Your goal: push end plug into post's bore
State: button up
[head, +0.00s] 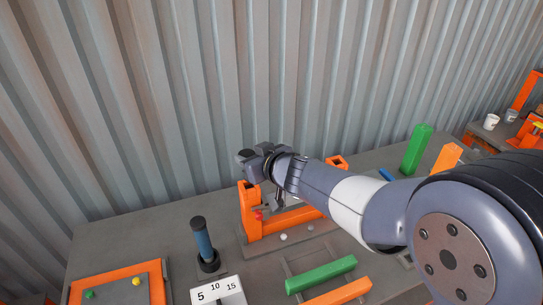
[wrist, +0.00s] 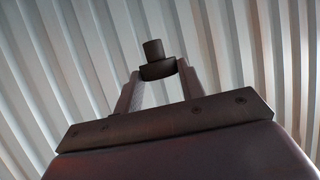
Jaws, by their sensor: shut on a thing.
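My gripper (head: 253,162) is shut on a dark stepped end plug (head: 245,155). The wrist view shows the plug (wrist: 153,48) between my two fingertips (wrist: 159,72), its narrower part sticking out beyond them. In the head view the plug and gripper are just above the left upright post (head: 250,212) of an orange frame. The top of that post is partly hidden by my gripper, so I cannot see its bore or tell whether the plug touches it. The right orange upright (head: 337,161) has an open, hollow top.
A blue cylinder with a black top (head: 203,240) stands left of the frame. A numbered white block (head: 218,292), an orange-rimmed tray (head: 120,282) and loose green (head: 320,274) and orange bars lie in front. A green post (head: 416,150) stands at right. A corrugated wall (head: 150,100) is close behind.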

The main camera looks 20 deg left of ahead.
dwell(0.4)
jog(key=b, duration=0.5)
send_over(254, 190)
jog(key=shift+a+f, duration=0.15)
jog(key=shift+f, duration=2.8)
jog(key=shift+r+p, duration=0.1)
jog(key=shift+p, duration=0.55)
jog(key=shift+f+b, duration=0.95)
jog(key=shift+f, duration=0.25)
jog(key=o, duration=1)
jog(key=p+v, duration=0.2)
jog(key=v, duration=0.9)
jog(key=shift+f, duration=0.1)
jog(key=shift+a, duration=0.15)
